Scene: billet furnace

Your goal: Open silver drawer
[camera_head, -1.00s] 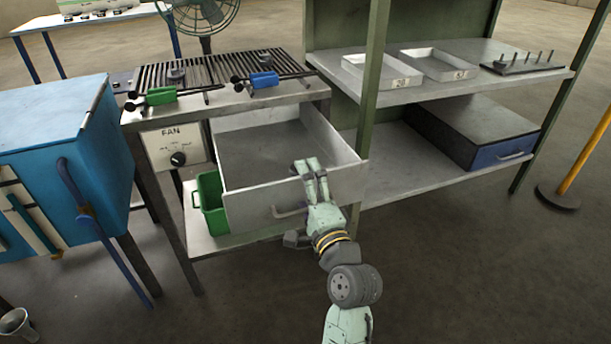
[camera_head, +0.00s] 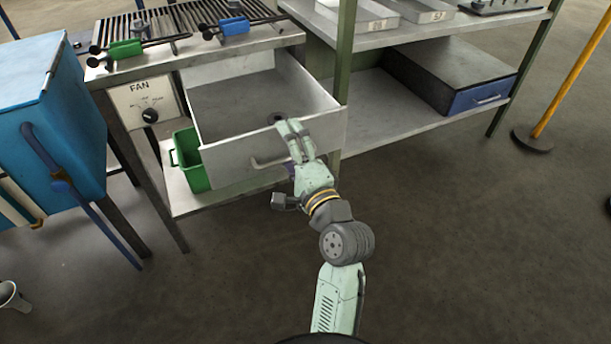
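The silver drawer (camera_head: 222,172) is pulled well out below the grill table, and its inside shows, mostly bare grey metal. Its bar handle (camera_head: 268,162) is on the front panel. My gripper (camera_head: 290,127) is at the right part of that front, right of the handle, with its two fingers reaching up to the panel's top rim. The fingers lie close together in this view. I cannot tell whether they touch the panel, hold it or are apart from it. A small dark round spot shows just behind the fingertips inside the drawer.
A green bin (camera_head: 191,163) stands on the shelf under the drawer's left side. A blue cabinet (camera_head: 55,115) is at left. At right, a shelf unit holds a dark box with a blue front (camera_head: 480,95). The floor at lower right is clear.

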